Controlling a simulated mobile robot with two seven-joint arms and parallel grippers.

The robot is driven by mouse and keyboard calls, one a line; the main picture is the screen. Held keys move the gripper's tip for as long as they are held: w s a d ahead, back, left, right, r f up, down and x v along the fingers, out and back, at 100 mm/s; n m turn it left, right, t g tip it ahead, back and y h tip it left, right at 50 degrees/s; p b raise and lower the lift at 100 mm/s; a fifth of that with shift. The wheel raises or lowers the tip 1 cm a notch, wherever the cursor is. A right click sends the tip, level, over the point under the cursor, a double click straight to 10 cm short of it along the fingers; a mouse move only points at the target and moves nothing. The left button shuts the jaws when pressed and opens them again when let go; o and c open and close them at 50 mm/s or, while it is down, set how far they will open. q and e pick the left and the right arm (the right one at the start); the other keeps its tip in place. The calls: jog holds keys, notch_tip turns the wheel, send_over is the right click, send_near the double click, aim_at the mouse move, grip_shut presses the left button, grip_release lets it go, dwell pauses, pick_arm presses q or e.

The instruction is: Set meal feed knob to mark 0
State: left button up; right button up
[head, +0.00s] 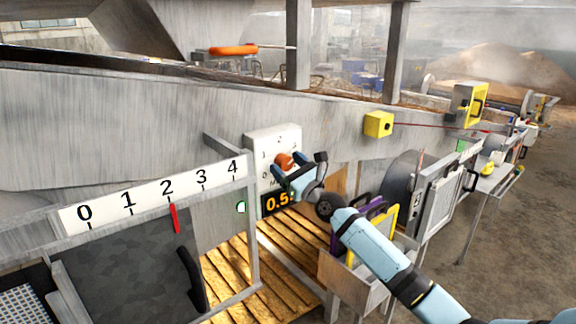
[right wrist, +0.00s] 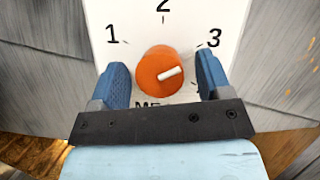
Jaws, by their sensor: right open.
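The orange meal feed knob (head: 284,160) sits on a white dial plate (head: 262,140) on the grey wall. In the right wrist view the knob (right wrist: 158,72) has a white pointer aimed right and slightly up, a little below the direction of mark 3. Marks 1, 2 and 3 show there; mark 0 is hidden or out of frame. My right gripper (right wrist: 163,68) is open, one blue finger on each side of the knob. Whether the fingers touch it I cannot tell. A display (head: 277,201) below reads about 0.5, partly covered by my right gripper (head: 294,173). My left gripper is not in view.
A white scale (head: 150,196) numbered 0 to 4 has a red pointer (head: 174,218) near 2. A black handle (head: 191,277) is below it. A yellow box (head: 378,124) is mounted right of the dial. Wooden slats (head: 250,270) lie below.

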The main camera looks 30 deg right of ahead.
jog(key=shift+c, duration=0.4)
jog(key=c, duration=0.8)
